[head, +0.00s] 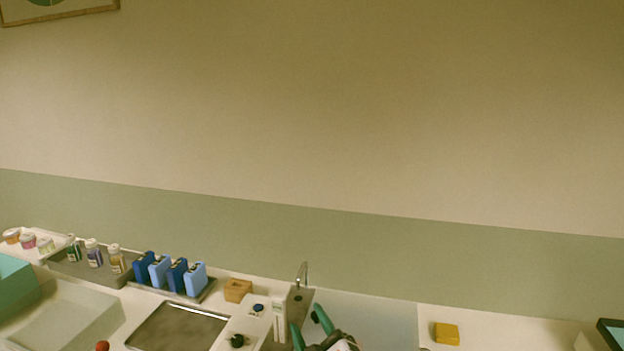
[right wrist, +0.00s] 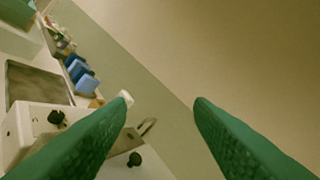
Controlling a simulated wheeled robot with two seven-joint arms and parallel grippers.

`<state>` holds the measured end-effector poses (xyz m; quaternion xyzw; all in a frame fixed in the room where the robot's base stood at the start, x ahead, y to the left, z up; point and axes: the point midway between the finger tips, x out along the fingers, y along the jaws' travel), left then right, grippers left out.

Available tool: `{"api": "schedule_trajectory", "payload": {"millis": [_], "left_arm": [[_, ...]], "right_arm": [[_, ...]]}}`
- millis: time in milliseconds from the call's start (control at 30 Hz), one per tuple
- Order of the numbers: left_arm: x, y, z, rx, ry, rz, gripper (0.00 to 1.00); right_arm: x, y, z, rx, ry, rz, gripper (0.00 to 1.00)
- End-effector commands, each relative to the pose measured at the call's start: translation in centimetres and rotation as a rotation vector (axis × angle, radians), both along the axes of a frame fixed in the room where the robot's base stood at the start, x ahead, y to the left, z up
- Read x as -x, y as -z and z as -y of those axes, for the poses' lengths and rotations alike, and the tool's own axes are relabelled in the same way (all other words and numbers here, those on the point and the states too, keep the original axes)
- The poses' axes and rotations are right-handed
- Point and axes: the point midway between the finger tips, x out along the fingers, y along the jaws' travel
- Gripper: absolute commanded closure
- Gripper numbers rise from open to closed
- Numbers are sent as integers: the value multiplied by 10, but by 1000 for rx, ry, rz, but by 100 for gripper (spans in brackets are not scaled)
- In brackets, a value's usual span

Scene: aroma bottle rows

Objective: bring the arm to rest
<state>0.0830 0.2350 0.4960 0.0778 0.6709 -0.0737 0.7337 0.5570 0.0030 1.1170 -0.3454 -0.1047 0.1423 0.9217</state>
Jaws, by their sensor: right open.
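My right gripper (head: 309,326) shows at the bottom middle of the head view, its two green fingers apart. The right wrist view shows the same green fingers (right wrist: 162,103) spread wide with nothing between them. The gripper is in front of the faucet (head: 303,275) and just right of a white device with dark knobs (head: 245,325). I cannot tell how high it is above the counter. My left gripper is not in view.
Small bottles (head: 94,254) stand in a grey tray at the left. Several blue boxes (head: 161,272) stand in a dark rack beside a wooden block (head: 238,290). A metal tray (head: 178,328) lies in front. A yellow sponge (head: 446,333) lies on the clearer right counter.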

Motion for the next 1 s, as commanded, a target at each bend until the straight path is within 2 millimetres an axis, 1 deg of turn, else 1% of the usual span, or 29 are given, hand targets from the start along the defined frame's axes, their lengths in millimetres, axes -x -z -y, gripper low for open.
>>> {"api": "schedule_trajectory", "payload": {"millis": [33, 67, 100, 133, 167, 200, 267, 300, 333, 400, 533, 700, 800, 933, 1000], "left_arm": [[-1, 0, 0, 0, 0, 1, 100], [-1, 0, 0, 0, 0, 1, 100], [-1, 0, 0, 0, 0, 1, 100], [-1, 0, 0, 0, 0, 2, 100], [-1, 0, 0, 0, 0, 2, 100], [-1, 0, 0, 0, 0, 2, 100], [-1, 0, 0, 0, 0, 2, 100], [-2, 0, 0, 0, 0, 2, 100], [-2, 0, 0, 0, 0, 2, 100], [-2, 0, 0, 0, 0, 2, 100], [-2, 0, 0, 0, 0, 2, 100], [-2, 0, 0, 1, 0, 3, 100], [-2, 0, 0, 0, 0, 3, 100], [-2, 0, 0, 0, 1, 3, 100], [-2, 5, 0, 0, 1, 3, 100]], "right_arm": [[11, 29, 29, -47, 67, -135, 52], [18, 45, 44, -74, 106, -212, 52], [30, 65, 64, -106, 156, -314, 52], [40, 80, 78, -130, 191, -390, 52], [52, 94, 92, -151, 225, -464, 52], [70, 112, 108, -176, 270, -562, 52], [97, 135, 129, -210, 328, -697, 52], [114, 147, 141, -226, 359, -772, 52], [126, 154, 148, -236, 381, -824, 52], [152, 168, 161, -255, 423, -928, 52], [194, 184, 179, -275, 482, -1079, 52], [242, 195, 195, -289, 541, -1240, 52], [267, 197, 203, -291, 571, -1322, 52], [300, 198, 211, -291, 607, -1423, 52], [292, 222, 209, -288, 605, -1426, 52]]}}
